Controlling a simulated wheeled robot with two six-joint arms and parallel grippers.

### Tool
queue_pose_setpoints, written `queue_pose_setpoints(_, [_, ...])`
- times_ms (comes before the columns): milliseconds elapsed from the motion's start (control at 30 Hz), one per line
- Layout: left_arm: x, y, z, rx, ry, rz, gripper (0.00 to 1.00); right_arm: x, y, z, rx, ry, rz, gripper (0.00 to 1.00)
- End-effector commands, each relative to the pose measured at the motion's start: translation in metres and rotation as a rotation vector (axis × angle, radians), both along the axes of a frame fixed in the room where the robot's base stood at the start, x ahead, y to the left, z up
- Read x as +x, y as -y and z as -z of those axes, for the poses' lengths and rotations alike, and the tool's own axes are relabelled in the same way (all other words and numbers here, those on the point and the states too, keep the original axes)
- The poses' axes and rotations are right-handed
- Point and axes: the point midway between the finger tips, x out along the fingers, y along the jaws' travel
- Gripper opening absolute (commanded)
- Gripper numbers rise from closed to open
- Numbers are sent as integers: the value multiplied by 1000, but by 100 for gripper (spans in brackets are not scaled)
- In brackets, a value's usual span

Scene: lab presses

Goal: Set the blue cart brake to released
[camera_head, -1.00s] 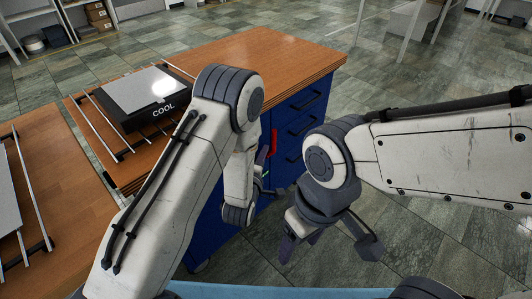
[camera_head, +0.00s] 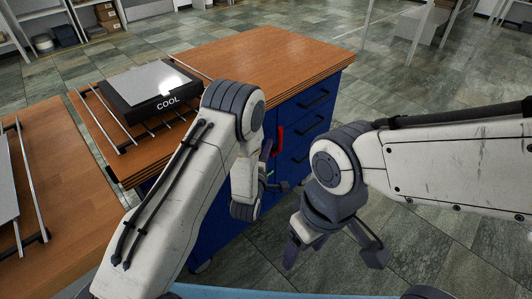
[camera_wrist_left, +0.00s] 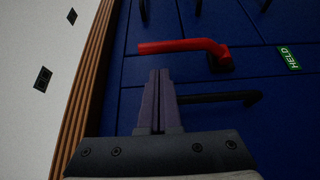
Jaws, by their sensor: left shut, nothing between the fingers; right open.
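The blue cart (camera_head: 215,232) stands under a wooden top, with drawers on its front. Its brake is a red lever (camera_head: 279,139), which also shows in the left wrist view (camera_wrist_left: 185,46). There the lever runs left from a dark pivot, beside a green label (camera_wrist_left: 288,57) reading HELD. My left gripper (camera_head: 268,150) is shut and empty; in the wrist view its fingertips (camera_wrist_left: 160,72) lie just below the lever's bar, with a small gap in the picture. Whether they touch in depth I cannot tell. My right gripper (camera_head: 333,258) is open and empty, over the floor to the right.
A black drawer handle (camera_wrist_left: 225,97) lies right of my left fingers in the wrist view. A device marked COOL (camera_head: 150,92) sits on the cart's top between metal rails. Another wooden surface (camera_head: 75,200) is at the left. Floor right of the cart is free.

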Motion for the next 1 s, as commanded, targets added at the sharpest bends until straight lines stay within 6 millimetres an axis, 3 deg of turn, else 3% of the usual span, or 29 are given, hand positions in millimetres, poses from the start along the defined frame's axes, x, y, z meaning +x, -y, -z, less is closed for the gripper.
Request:
queue_pose_setpoints(100, [22,4,0,-2,4,0,0,0,0,3,0,0,0,68])
queue_pose_setpoints(300, [45,9,0,1,1,1,0,0,0,5,0,0,0,68])
queue_pose_setpoints(800, [52,11,1,4,2,2,0,0,0,6,0,0,0,68])
queue_pose_setpoints(1000, [57,29,5,54,49,19,0,0,0,20,0,0,0,68])
